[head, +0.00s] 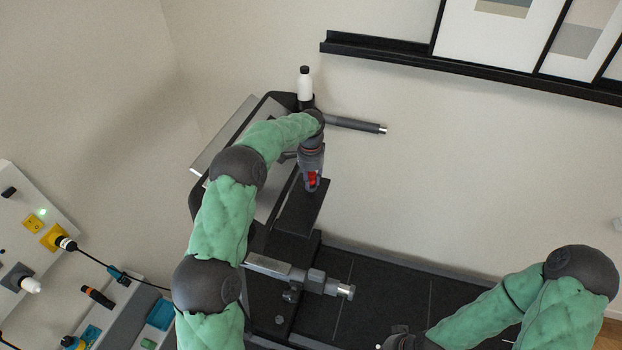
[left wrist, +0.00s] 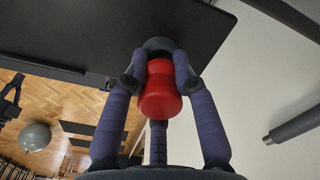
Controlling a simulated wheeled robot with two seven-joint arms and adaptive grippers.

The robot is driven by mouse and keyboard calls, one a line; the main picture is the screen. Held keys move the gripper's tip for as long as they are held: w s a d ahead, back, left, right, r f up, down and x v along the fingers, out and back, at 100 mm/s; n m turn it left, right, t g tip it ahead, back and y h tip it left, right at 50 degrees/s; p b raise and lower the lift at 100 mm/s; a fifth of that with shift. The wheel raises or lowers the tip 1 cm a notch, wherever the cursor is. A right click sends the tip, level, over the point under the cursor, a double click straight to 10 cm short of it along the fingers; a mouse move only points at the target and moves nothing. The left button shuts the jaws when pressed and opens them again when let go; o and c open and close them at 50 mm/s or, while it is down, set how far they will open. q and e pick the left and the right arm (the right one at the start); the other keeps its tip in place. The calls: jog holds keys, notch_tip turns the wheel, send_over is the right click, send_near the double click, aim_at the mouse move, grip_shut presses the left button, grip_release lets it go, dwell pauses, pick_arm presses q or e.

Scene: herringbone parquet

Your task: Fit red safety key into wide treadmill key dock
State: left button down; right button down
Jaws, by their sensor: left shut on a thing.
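The red safety key (head: 312,179) is held in my left gripper (head: 311,184), over the black panel (head: 301,212) of the treadmill console. My right gripper (head: 396,342) shows only partly at the bottom edge, away from the console.
A white bottle (head: 305,85) with a black cap stands at the console's back. A grey handlebar (head: 355,124) sticks out right of it, and another bar (head: 300,275) lies nearer. A black wall ledge (head: 470,65) runs along the back right. Plug boards (head: 40,215) stand at left.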

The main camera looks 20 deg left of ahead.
pick_arm(q)
jog(key=shift+r, duration=0.1)
dwell(0.3)
jog(key=shift+r, duration=0.3)
jog(key=shift+s+f, duration=0.1)
jog(key=shift+f, duration=0.4)
dwell(1.8)
jog(key=shift+r, duration=0.5)
jog(key=shift+w, duration=0.2)
dwell(1.1)
jog(key=shift+f+b, duration=0.3)
jog(key=shift+f, duration=0.25)
dwell(0.4)
jog(key=shift+r, duration=0.2)
jog(key=shift+r, duration=0.3)
